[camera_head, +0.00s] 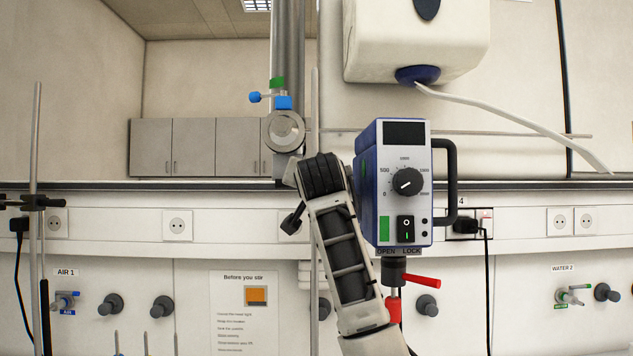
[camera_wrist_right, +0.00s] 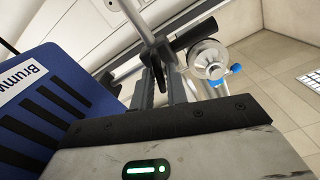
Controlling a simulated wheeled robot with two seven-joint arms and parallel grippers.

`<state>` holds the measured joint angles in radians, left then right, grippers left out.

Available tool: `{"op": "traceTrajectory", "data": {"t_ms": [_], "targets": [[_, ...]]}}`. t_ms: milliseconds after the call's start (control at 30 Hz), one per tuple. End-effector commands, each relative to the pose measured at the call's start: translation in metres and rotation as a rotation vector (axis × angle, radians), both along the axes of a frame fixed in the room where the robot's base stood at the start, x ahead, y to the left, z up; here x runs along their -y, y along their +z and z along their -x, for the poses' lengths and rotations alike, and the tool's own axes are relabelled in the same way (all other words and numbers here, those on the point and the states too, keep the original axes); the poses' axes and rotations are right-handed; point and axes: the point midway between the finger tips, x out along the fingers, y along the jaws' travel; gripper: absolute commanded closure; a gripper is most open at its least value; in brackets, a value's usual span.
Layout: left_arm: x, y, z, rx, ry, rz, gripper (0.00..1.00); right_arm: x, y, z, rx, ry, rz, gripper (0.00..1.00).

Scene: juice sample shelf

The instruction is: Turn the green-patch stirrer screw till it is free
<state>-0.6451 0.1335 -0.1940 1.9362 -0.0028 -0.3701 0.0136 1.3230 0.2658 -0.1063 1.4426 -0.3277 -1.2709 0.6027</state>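The stirrer (camera_head: 404,215) is a blue and white box with a dial and a green patch (camera_head: 384,228) low on its front. Its blue housing (camera_wrist_right: 60,90) fills the left of the right wrist view. My right gripper (camera_head: 321,178) is up at the stirrer's left side, and its fingers are hidden in the head view. In the right wrist view its two dark fingers (camera_wrist_right: 165,88) are close together, around a narrow black screw handle (camera_wrist_right: 156,66) beside a thin metal rod. The handle's far end is partly hidden. My left gripper is out of view.
A thick metal column (camera_head: 288,45) with a green band and a silver clamp knob (camera_head: 284,132) with blue levers stands left of the gripper. A red-handled lever (camera_head: 422,281) is under the stirrer. A white dispenser (camera_head: 415,40) with a tube hangs above.

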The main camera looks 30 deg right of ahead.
Motion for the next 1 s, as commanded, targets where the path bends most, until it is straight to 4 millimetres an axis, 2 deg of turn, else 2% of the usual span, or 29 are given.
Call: {"op": "traceTrajectory", "data": {"t_ms": [200, 533, 833, 867, 900, 933, 1000], "targets": [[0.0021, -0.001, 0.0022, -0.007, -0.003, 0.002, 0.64, -0.0001, 0.0002, 0.0002, -0.016, 0.0, 0.026, 1.0], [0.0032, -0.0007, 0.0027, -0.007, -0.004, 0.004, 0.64, -0.0011, 0.0008, -0.0003, -0.171, -0.001, 0.28, 1.0], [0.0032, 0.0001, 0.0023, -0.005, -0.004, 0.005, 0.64, -0.0013, 0.0009, -0.0004, -0.179, -0.001, 0.294, 1.0], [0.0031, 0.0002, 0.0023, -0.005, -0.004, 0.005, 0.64, -0.0013, 0.0009, -0.0003, -0.179, -0.001, 0.294, 0.79], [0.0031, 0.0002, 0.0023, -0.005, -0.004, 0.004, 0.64, -0.0013, 0.0008, -0.0004, -0.179, -0.001, 0.294, 0.68], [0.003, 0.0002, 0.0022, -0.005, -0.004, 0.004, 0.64, -0.0013, 0.0008, -0.0004, -0.179, -0.001, 0.294, 0.63], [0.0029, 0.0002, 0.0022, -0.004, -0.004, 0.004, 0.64, -0.0013, 0.0008, -0.0004, -0.179, -0.001, 0.293, 0.63]]}}
